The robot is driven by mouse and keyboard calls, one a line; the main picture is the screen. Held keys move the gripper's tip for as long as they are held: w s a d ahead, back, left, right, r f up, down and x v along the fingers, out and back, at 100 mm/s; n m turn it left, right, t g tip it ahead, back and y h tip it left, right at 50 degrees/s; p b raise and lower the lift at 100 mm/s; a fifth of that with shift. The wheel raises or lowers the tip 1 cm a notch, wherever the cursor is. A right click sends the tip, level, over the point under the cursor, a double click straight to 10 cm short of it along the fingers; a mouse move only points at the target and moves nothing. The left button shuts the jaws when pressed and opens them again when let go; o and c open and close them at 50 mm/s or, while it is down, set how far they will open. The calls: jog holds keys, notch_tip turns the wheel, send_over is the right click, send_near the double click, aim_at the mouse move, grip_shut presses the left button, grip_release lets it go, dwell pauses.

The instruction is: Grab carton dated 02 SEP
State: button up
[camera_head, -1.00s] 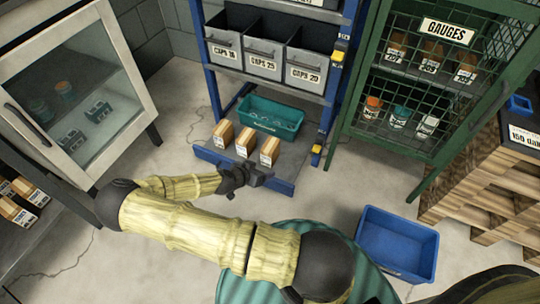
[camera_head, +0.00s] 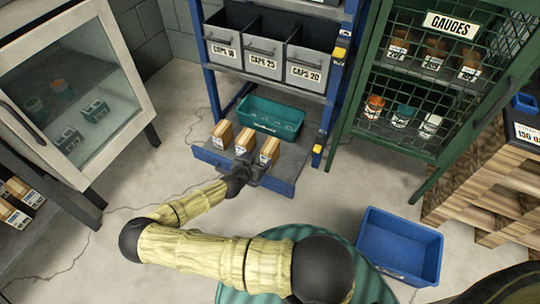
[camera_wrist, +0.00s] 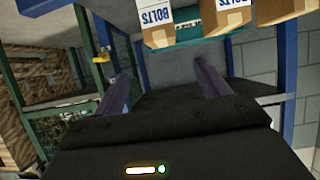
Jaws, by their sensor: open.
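Three small brown cartons with white labels stand in a row on the lowest shelf of the blue rack: a left carton (camera_head: 222,134), a middle carton (camera_head: 246,140) and a right carton (camera_head: 269,151). No date is readable on them. In the wrist view two cartons show "BOLTS" labels, one (camera_wrist: 170,24) and another (camera_wrist: 226,14), at the top edge. My gripper (camera_head: 250,172) is at the front of that shelf, close before the middle and right cartons. Its two fingers (camera_wrist: 160,88) are apart with nothing between them in the wrist view.
A teal bin (camera_head: 270,118) sits behind the cartons. Grey bins (camera_head: 263,60) fill the shelf above. A blue upright (camera_head: 335,90) and the green mesh cabinet (camera_head: 400,110) stand right. A blue crate (camera_head: 400,245) is on the floor; a white glass-door cabinet (camera_head: 70,80) stands left.

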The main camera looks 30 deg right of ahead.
aim_at(270, 147)
jog(key=b+x, duration=0.3)
jog(key=x, duration=0.5)
jog(key=shift+w+d+f, duration=0.15)
jog(key=shift+d+f, duration=0.05)
jog(key=shift+w, duration=0.1)
jog(key=shift+d+b, duration=0.1)
jog(key=shift+b, duration=0.2)
jog(key=shift+w+d+f+b, duration=0.2)
jog(key=shift+f+b, duration=0.05)
jog(key=shift+b, duration=0.1)
jog(key=b+x, duration=0.3)
jog(key=x, duration=0.1)
jog(key=shift+w+f, duration=0.1)
jog(key=shift+w, duration=0.15)
jog(key=c, duration=1.6)
